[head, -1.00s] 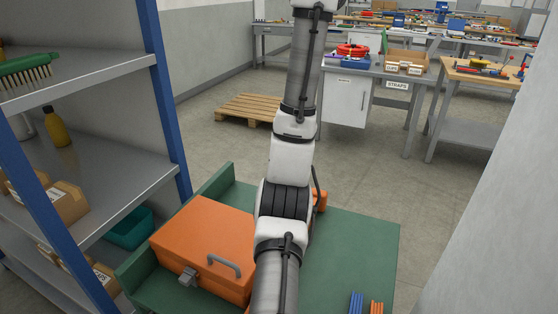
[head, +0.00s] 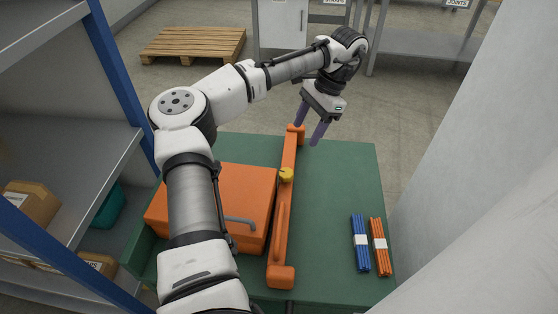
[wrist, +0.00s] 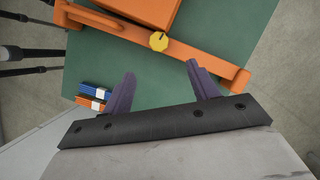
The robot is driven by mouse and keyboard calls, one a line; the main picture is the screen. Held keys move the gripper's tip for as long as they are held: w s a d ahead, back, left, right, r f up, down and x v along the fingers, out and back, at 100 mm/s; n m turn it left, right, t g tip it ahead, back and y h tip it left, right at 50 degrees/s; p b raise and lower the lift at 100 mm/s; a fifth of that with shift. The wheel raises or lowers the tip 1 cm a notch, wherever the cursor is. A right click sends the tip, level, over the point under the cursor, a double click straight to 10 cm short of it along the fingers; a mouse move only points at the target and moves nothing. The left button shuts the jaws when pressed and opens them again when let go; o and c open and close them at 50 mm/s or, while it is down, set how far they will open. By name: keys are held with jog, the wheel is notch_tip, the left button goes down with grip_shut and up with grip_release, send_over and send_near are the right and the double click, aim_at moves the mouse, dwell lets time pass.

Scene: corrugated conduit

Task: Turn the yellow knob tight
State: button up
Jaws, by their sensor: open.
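The yellow knob (head: 286,174) sits on a long orange bar-shaped tool (head: 281,225) lying on the green table. In the wrist view the knob (wrist: 158,41) shows a dark mark on its top face. My gripper (head: 310,136) is above the far end of the orange tool, beyond the knob, with its two purple fingers apart and nothing between them. In the wrist view the fingers (wrist: 160,82) are spread, with the knob ahead of them and apart from them.
An orange toolbox (head: 235,195) with a grey handle stands close left of the tool. Blue rods (head: 360,250) and orange rods (head: 380,255) lie bundled at the right. A shelf (head: 75,165) stands left and a pale wall (head: 470,170) right. The table's right middle is clear.

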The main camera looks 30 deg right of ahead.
aim_at(286, 172)
jog(key=x, duration=0.7)
jog(key=p+x, duration=0.1)
jog(key=x, duration=0.6)
jog(key=shift+s, duration=0.2)
jog(key=shift+c, duration=0.5)
jog(key=c, duration=0.9)
jog(key=shift+r, duration=0.1)
